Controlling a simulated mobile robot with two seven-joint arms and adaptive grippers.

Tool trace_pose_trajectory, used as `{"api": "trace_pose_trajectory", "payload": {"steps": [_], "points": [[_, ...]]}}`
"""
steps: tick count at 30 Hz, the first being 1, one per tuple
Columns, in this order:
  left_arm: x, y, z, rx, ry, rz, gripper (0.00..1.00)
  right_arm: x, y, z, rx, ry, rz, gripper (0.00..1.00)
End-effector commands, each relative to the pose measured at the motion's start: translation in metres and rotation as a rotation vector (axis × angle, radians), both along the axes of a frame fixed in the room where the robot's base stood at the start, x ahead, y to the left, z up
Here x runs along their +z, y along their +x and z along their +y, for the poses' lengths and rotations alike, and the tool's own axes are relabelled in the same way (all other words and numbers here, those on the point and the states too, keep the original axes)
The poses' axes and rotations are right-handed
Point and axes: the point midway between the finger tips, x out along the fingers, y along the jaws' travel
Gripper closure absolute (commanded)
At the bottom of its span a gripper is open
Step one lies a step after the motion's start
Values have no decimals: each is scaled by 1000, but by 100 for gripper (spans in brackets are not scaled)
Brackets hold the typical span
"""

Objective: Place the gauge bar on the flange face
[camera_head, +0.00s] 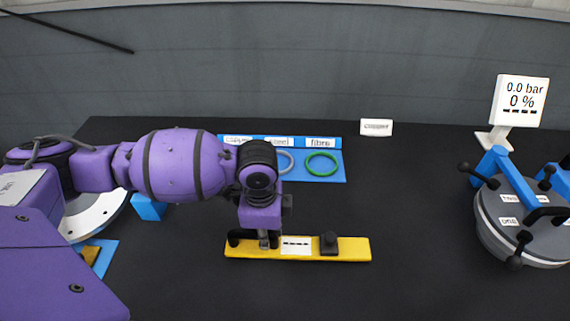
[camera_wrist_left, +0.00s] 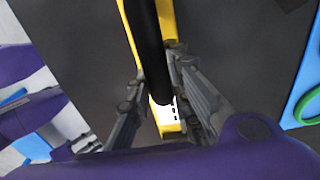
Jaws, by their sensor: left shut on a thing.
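The gauge bar (camera_head: 345,249) is a long yellow bar with a white display and black fittings. It lies about level over the dark table in the head view; I cannot tell whether it touches the table. My left gripper (camera_head: 264,240) is above its left half, pointing down. In the left wrist view, the fingers of my left gripper (camera_wrist_left: 156,66) are shut around a black handle on the gauge bar (camera_wrist_left: 166,20). A pale metal ring face with holes (camera_head: 96,216), perhaps the flange face, is at the left, largely hidden behind my left arm. My right gripper is not in view.
A blue tray (camera_head: 334,172) with labels and a green ring (camera_head: 321,164) lies behind the bar. A grey round lid (camera_head: 510,213) with blue arms and black knobs stands at the right, below a display reading 0.0 bar (camera_head: 520,102). The table between is clear.

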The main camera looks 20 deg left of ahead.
Motion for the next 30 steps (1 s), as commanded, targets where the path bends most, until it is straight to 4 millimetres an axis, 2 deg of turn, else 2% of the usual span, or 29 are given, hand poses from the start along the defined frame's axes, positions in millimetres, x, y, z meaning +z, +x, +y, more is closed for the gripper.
{"api": "trace_pose_trajectory", "payload": {"steps": [3,14,15,18,30], "points": [[-12,0,0,1,0,-1,100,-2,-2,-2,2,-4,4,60],[-14,0,-1,1,-1,-2,100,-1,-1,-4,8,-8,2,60],[-15,0,0,1,0,-1,78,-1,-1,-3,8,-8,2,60],[-15,0,0,1,1,-1,65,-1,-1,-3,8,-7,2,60],[-10,0,1,1,2,-2,63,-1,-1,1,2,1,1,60]]}}
